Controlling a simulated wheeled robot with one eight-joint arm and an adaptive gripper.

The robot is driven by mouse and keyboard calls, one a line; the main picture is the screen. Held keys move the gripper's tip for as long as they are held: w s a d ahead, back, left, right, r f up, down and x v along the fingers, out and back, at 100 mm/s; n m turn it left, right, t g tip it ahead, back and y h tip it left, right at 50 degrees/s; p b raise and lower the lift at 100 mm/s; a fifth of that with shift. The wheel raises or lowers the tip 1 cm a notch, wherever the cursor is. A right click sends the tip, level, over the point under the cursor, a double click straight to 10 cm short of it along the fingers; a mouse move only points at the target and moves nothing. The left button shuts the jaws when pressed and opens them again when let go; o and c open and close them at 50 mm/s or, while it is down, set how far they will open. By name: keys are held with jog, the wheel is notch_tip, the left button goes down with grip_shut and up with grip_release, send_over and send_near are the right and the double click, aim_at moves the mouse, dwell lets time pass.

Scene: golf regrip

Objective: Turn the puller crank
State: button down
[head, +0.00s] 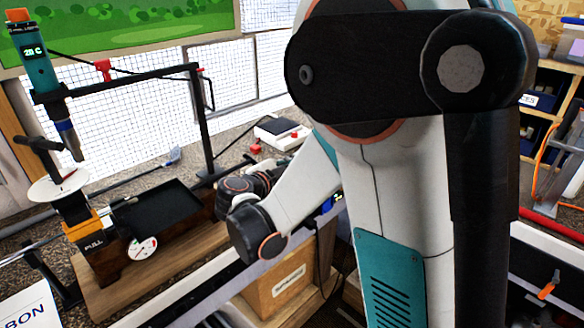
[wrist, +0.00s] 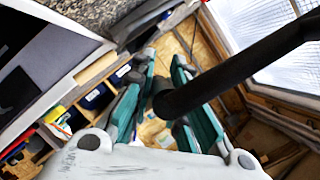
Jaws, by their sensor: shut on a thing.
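The puller (head: 85,243) stands on a wooden board at the left in the head view, with an orange block marked PULL and a round white dial (head: 142,248). In the wrist view a thick black bar, seemingly the puller crank's handle (wrist: 240,62), comes in from the upper right. Its rounded end lies between the teal fingers of my gripper (wrist: 167,100), which is shut on it. In the head view my arm hides the gripper and the crank cannot be made out.
A black tray (head: 165,215) lies beside the puller. A black frame (head: 203,125) rises behind it, and a teal heat tool (head: 38,65) reading 28 C hangs at the left. A cardboard box (head: 280,285) sits under the bench. Shelves (head: 540,120) stand at the right.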

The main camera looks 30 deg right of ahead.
jog(key=shift+w+f+b, duration=0.15)
jog(key=shift+f+b, duration=0.25)
jog(key=shift+f, duration=0.25)
jog(key=shift+w+f+b, duration=0.15)
jog(key=shift+f+b, duration=0.2)
jog(key=shift+f, duration=0.3)
jog(key=shift+a, duration=0.1)
jog(key=c, duration=1.6)
grip_release()
jog(key=shift+w, duration=0.1)
jog(key=shift+o, duration=0.2)
jog(key=v, duration=1.2)
jog(key=shift+f, duration=0.15)
